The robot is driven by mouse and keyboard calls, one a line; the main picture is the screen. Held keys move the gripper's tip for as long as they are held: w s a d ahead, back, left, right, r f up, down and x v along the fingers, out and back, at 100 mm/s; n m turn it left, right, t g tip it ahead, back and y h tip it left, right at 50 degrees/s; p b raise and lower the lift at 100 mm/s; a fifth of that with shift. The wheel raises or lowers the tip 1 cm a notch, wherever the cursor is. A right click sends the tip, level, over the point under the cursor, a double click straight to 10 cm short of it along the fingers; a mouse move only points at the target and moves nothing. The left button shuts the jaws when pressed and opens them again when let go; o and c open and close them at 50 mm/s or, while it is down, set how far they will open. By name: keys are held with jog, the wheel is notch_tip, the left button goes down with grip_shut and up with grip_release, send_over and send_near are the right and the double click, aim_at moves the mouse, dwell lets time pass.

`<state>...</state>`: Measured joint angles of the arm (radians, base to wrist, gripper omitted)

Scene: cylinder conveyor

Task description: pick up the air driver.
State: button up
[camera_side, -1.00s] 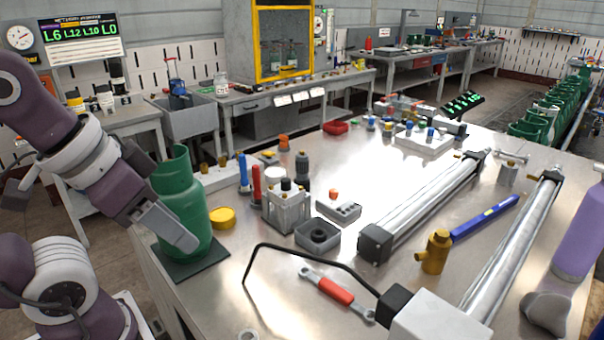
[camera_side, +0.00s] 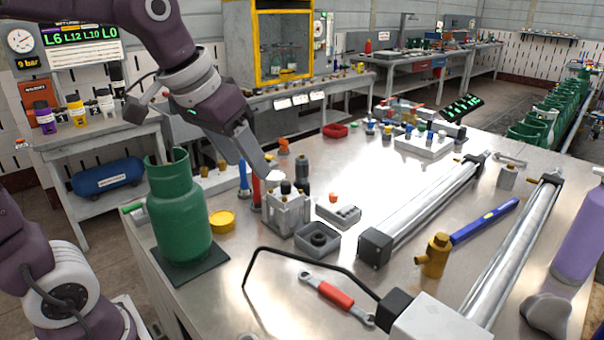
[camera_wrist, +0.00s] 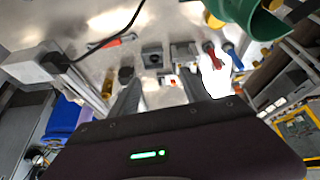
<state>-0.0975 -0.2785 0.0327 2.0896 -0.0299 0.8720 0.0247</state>
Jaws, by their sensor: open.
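I cannot tell for sure which item is the air driver. A red upright handled tool (camera_side: 256,192) and a blue one (camera_side: 243,177) stand beside a metal block (camera_side: 287,213) with dark tops. A dark grey upright cylinder (camera_side: 302,172) stands just behind that block. My gripper (camera_side: 264,172) hangs above this group, tilted down, and partly covers it. In the wrist view my gripper (camera_wrist: 161,92) shows two dark fingers spread apart with nothing between them. The red tool (camera_wrist: 212,55) and blue tool (camera_wrist: 232,54) stand to the right of the fingers.
A green gas cylinder (camera_side: 180,212) stands on a dark mat left of my gripper, with a yellow lid (camera_side: 221,221) beside it. A square grey tray (camera_side: 318,239), a red-handled wrench (camera_side: 336,293) and long metal cylinders (camera_side: 425,210) occupy the table. Bare metal shows between them.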

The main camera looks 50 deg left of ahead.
jog(key=w+a, duration=0.4)
jog(key=w, duration=0.4)
jog(key=n+y, duration=0.1)
jog(key=n, duration=0.1)
send_near(300, 159)
jog(key=s+d, duration=0.2)
jog(key=d, duration=0.2)
jog(key=shift+g, duration=0.5)
jog(key=w+a+f, duration=0.4)
jog(key=f, duration=0.1)
jog(key=shift+w+a, duration=0.15)
jog(key=shift+w, duration=0.15)
jog(key=x, duration=0.6)
jog(key=shift+w+a+f, duration=0.15)
jog(key=shift+w, duration=0.05)
grip_shut()
